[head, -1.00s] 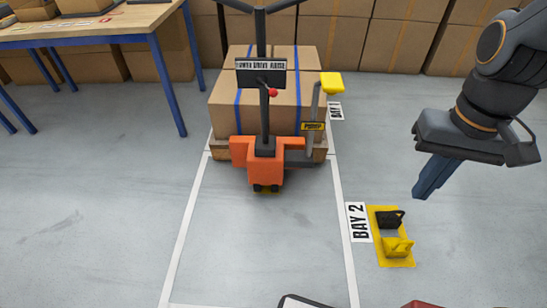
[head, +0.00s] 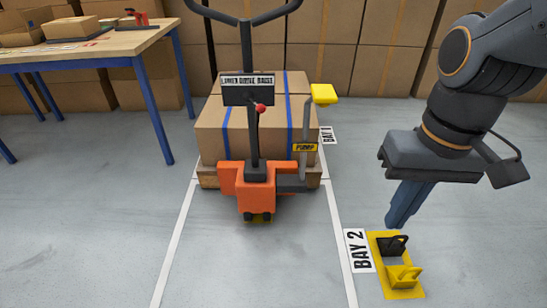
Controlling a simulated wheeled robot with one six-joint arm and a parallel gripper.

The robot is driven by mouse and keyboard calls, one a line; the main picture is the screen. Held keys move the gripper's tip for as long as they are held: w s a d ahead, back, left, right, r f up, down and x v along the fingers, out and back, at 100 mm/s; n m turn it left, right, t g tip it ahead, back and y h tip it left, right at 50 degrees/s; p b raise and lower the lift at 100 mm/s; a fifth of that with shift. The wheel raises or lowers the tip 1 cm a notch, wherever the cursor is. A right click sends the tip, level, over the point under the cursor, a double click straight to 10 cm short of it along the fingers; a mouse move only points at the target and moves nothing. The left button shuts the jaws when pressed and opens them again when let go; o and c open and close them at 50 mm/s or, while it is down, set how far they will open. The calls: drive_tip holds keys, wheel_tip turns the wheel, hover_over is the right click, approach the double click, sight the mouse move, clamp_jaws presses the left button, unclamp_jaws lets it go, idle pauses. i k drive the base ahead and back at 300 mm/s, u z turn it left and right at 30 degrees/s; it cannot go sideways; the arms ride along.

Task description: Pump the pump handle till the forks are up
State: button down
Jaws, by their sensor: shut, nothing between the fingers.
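An orange pallet truck (head: 236,186) stands in the middle of the head view, in front of a pallet (head: 208,178) loaded with strapped boxes. The pump handle (head: 324,93) is a yellow grip on a grey lever at the truck's right side, marked by a yellow PUMP label (head: 304,147). A red-knobbed control lever (head: 260,107) stands by a LOWER DRIVE RAISE plate (head: 248,89). The forks are hidden. My gripper (head: 398,226) is shut and empty, pointing down to the right of the truck and apart from the pump handle.
A yellow floor plate (head: 398,293) with a black and a yellow chock-like piece lies beside the BAY 2 sign (head: 358,250). A wooden table (head: 95,52) with blue legs stands at left. Stacked cartons (head: 370,60) line the back. The floor before the truck is clear.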

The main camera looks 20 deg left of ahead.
sight(323, 95)
drive_tip(key=u, duration=0.3)
drive_tip(key=i, duration=1.1)
drive_tip(key=z, duration=0.7)
